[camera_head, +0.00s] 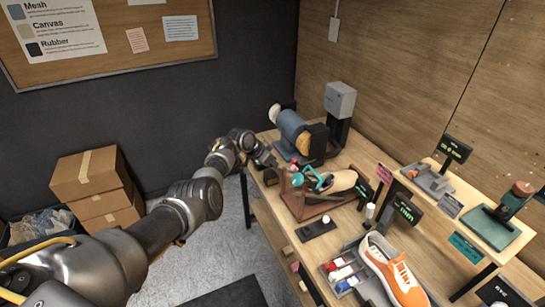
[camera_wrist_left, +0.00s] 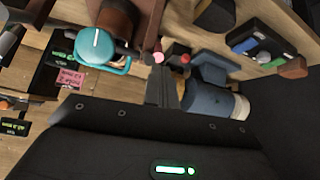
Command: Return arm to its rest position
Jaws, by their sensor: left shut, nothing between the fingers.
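My left arm reaches in from the left of the head view. A teal looped piece (camera_head: 316,180) sits over the shoe on the stand, just right of the gripper. The teal piece also shows in the left wrist view (camera_wrist_left: 100,50). My right gripper is not in view.
An orange sneaker (camera_head: 402,281) lies on the bench's near right. A raised wooden shelf (camera_head: 470,211) holds a tray and a green stand. Cardboard boxes (camera_head: 90,176) are stacked on the floor at left. Open floor lies between boxes and bench.

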